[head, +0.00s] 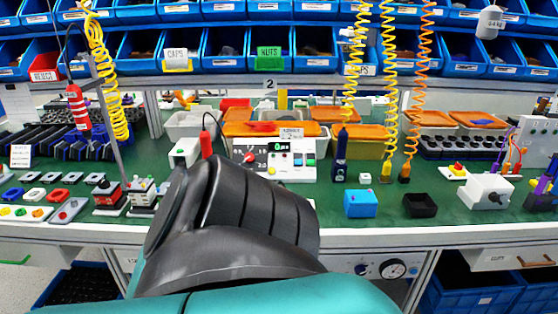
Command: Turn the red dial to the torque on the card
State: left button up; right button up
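The red dial (249,157) is on the left part of the front of a white control box (289,173) on the green bench. A small display (281,146) with lit green characters is on the same box. A small white card (291,133) stands above the box; its print is too small to read surely. A large black and teal link of one of my arms fills the lower middle and covers the bench below the dial. Neither gripper shows. I cannot tell whether one is hidden behind that link.
A red-tipped tool (206,145) on a cord stands left of the box. Coiled yellow hoses (388,90) hang over the bench. Orange-lidded bins (365,131) stand behind.

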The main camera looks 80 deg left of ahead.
aim_at(249, 157)
jog(key=u, duration=2.6)
